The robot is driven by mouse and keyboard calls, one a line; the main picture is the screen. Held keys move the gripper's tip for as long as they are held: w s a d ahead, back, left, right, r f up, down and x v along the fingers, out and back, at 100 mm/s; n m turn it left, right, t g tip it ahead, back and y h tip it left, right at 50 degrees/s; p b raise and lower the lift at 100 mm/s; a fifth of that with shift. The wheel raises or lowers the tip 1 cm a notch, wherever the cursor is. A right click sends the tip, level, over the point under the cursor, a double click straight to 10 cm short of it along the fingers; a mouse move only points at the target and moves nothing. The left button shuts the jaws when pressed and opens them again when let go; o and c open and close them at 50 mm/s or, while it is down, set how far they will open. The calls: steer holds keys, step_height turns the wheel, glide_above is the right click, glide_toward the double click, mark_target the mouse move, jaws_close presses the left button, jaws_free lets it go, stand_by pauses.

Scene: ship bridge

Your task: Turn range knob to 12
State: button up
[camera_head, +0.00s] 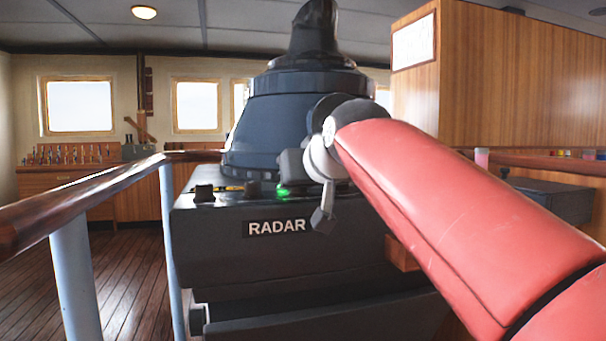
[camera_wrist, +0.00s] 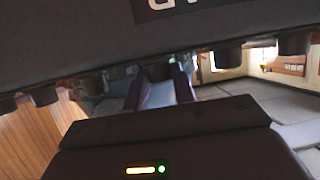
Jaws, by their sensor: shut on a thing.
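The dark radar console (camera_head: 225,225) stands in the middle of the head view, with a RADAR label on its front. In the wrist view its dark face fills the top, with part of a white-lettered label (camera_wrist: 175,8). Several dark knobs line its edge, one (camera_wrist: 95,83) left of my fingers and one (camera_wrist: 228,55) right of them. My gripper (camera_wrist: 158,84) has both fingers at this edge, between those two knobs, shut on a knob that the fingers and edge mostly hide. I cannot read any range marking or the knob's setting.
A wooden handrail (camera_head: 100,195) on pale posts runs along the left of the console. A wood-panelled cabinet (camera_head: 510,75) stands behind at right. Two dark knobs (camera_head: 204,193) (camera_head: 252,190) show on the console's left top edge. My red arm crosses the right side.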

steer(key=shift+m+h, duration=0.5)
steer(key=shift+h, duration=0.1)
steer(key=o, duration=1)
steer(key=shift+s, duration=0.1)
steer(key=v, duration=0.7)
steer(key=shift+s+d, duration=0.1)
steer(key=shift+s, duration=0.2)
